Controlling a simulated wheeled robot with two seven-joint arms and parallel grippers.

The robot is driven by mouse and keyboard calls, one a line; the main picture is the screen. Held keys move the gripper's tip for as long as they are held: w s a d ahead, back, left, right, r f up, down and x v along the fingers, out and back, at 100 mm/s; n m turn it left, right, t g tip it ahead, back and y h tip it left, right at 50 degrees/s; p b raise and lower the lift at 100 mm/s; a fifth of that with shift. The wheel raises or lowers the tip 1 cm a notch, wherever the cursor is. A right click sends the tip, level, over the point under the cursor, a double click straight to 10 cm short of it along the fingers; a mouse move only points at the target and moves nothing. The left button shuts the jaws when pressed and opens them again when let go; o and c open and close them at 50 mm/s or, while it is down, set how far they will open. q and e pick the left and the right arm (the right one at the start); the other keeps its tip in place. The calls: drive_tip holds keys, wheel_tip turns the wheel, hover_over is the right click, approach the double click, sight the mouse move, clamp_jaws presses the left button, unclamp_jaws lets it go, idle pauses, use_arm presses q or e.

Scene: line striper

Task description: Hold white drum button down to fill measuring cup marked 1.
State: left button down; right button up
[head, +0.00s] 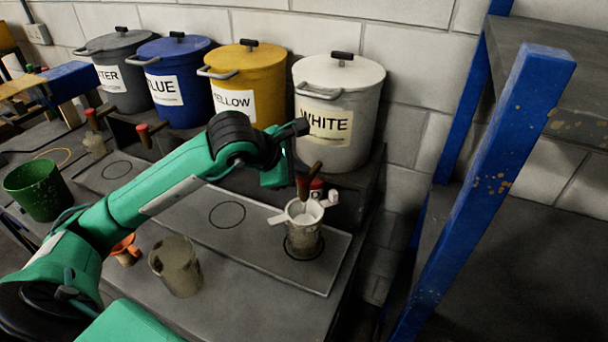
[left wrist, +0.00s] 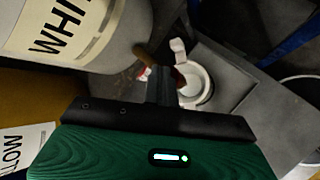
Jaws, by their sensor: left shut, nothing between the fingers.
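The white drum (head: 340,90), labelled WHITE, stands at the right end of the row; its side shows at upper left in the left wrist view (left wrist: 110,25). A brown handle (head: 315,172) and a small red button (head: 316,185) are below its front. A clear cup (head: 303,243) with a white strainer-like piece (head: 298,210) on top stands below them on a ringed spot; its marking cannot be read. My left gripper (left wrist: 160,72) is shut and empty, its fingertips close to the brown handle. I cannot tell whether they touch the button. My right gripper is out of view.
Yellow (head: 255,80), blue (head: 180,85) and grey (head: 118,75) drums stand to the left. A cloudy clear cup (head: 175,268), an orange funnel (head: 126,250) and a green bucket (head: 38,188) are on the bench. A blue rack post (head: 480,200) rises at right.

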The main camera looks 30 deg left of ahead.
sight(299, 179)
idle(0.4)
use_arm(q)
drive_tip(key=shift+r, duration=0.8)
drive_tip(key=shift+r+p, duration=0.1)
drive_tip(key=shift+p, duration=0.2)
drive_tip(key=shift+r+p, duration=1.2)
drive_tip(key=shift+r, duration=1.25)
